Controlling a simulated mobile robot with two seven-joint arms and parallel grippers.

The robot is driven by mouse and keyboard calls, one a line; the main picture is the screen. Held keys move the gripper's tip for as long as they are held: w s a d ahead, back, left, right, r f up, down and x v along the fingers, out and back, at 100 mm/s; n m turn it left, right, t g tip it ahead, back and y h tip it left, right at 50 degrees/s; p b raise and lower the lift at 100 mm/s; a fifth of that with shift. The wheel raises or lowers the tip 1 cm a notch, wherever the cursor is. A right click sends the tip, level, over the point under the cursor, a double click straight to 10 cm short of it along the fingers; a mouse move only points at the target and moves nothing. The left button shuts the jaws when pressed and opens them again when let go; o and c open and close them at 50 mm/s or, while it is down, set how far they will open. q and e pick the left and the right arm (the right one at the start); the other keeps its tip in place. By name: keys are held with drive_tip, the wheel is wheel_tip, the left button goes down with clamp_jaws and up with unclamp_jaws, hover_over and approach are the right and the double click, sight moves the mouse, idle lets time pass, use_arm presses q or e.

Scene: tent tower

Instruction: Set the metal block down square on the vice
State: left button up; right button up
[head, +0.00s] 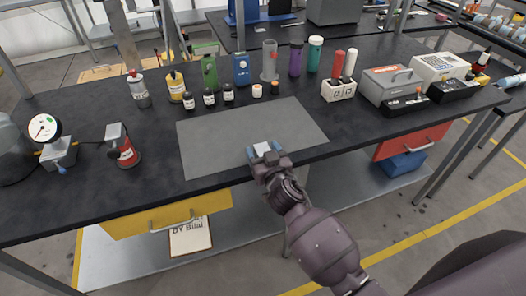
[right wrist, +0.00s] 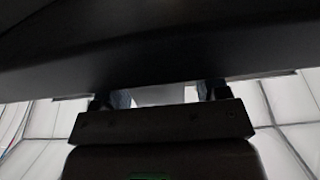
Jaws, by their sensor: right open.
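My right gripper (head: 264,153) is open at the front edge of the workbench, by the grey mat. A pale, flat-faced piece (head: 262,149) shows between its bluish fingertips; it looks like the metal block. A pale surface also shows between the fingers (right wrist: 160,97) in the right wrist view, where a dark mass fills the upper part. I cannot tell whether the fingers touch it. At the bench's left, a small grey fixture with a blue handle (head: 58,155) may be the vice. A red-and-grey device (head: 123,150) stands to its right. My left gripper is not in view.
The grey mat (head: 230,135) is mostly bare. A round dial (head: 43,127) stands at the far left. Bottles and small jars (head: 210,98) line the mat's back. A white holder with red and white handles (head: 338,90) and a grey toolbox (head: 392,84) stand right.

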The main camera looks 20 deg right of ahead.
drive_tip(key=s, duration=1.2)
drive_tip(key=shift+d+r, duration=0.2)
drive_tip(key=shift+r, duration=0.2)
